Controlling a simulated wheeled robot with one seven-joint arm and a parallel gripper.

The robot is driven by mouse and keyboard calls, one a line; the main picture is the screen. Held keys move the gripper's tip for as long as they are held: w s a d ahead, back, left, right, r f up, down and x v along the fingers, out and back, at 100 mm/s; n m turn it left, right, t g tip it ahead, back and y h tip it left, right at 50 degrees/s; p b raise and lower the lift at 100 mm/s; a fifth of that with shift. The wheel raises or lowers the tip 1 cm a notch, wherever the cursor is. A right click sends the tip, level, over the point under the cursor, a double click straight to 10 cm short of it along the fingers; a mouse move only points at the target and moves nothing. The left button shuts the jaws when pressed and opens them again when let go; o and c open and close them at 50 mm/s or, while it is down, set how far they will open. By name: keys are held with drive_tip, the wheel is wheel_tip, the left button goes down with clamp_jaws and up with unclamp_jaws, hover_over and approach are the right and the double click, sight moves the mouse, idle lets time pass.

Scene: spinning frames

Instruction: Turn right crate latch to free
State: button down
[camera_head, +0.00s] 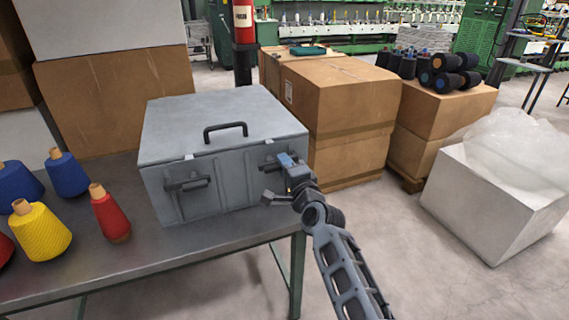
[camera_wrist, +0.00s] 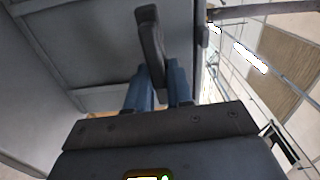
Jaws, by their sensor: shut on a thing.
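The grey crate (camera_head: 216,190) stands on the table with its lid down and a black handle (camera_head: 225,132) on top. Its left latch (camera_head: 187,183) lies about level on the front face. The right latch (camera_head: 268,166) is partly hidden behind my gripper (camera_head: 283,166), which is at the right part of the crate's front. In the wrist view, the dark latch lever (camera_wrist: 150,38) runs down between the two blue fingers of my gripper (camera_wrist: 160,80), which are shut on it.
Blue, yellow and red thread cones (camera_head: 42,232) stand on the table (camera_head: 170,254) left of the crate. Cardboard boxes (camera_head: 340,110) stand close behind and right. A white box with plastic wrap (camera_head: 490,200) stands on the floor at right.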

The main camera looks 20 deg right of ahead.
drive_tip(key=shift+f+m, duration=0.15)
drive_tip(key=shift+m, duration=0.25)
drive_tip(key=c, duration=1.1)
unclamp_jaws()
drive_tip(key=s+p, duration=0.2)
drive_tip(key=s, duration=0.5)
drive_tip(key=shift+s+p, duration=0.4)
